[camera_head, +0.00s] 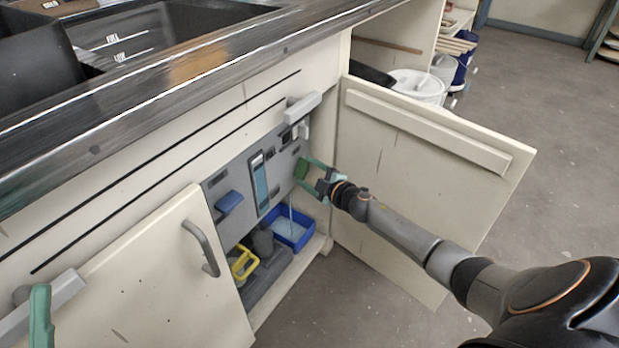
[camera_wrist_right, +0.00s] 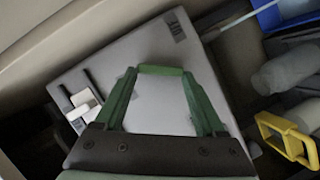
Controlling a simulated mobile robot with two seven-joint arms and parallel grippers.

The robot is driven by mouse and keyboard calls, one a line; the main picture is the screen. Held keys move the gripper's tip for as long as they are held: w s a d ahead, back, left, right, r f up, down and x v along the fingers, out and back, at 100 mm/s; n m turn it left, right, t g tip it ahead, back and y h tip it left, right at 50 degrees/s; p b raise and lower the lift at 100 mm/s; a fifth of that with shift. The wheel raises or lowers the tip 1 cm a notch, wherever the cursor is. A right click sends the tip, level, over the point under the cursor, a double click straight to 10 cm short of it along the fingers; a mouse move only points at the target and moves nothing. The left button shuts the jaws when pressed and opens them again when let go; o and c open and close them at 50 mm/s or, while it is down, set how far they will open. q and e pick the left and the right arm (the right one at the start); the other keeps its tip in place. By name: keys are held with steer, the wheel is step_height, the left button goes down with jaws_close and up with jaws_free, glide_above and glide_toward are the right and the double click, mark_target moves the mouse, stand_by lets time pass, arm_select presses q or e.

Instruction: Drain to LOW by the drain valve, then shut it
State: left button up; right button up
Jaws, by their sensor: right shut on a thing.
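The open cabinet shows a grey panel (camera_head: 280,158). My right gripper (camera_head: 309,170) is shut on a green valve handle (camera_head: 301,168) at the panel's right side; in the right wrist view the green handle (camera_wrist_right: 160,70) lies between its fingertips. A thin pale stream (camera_head: 291,207) falls into a blue tray (camera_head: 304,242) holding pale liquid. A blue handle (camera_head: 229,202) sits on the panel's left, beside a sight strip (camera_head: 260,184) showing blue. FULL and LOW marks (camera_head: 115,47) are on the sink wall; the liquid level there is unclear. My left gripper (camera_head: 41,318) is partly cut off.
The right cabinet door (camera_head: 430,160) stands open behind my right arm. The left door (camera_head: 150,275) has a curved handle. A yellow handle (camera_head: 241,263) and grey fittings (camera_head: 263,242) are low in the cabinet. A white bucket (camera_head: 418,88) stands beyond; the floor at right is clear.

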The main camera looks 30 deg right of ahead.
steer(key=shift+a+f+n+t+h+b, duration=0.15)
steer(key=shift+f+n+t+h+b, duration=0.25)
steer(key=shift+n+b, duration=0.55)
steer(key=shift+n+t, duration=0.3)
steer(key=shift+n, duration=0.35)
arm_select(q)
steer(key=shift+w+d+f+y, duration=0.1)
steer(key=shift+d+f+y, duration=0.05)
steer(key=shift+f, duration=0.65)
steer(key=shift+d+f+y, duration=0.1)
steer(key=shift+f+y, duration=0.05)
steer(key=shift+f, duration=0.65)
arm_select(e)
steer(key=shift+f+n+t, duration=0.1)
steer(key=shift+n+t, duration=0.4)
steer(key=shift+n, duration=0.7)
steer(key=o, duration=1.3)
steer(key=shift+s, duration=0.1)
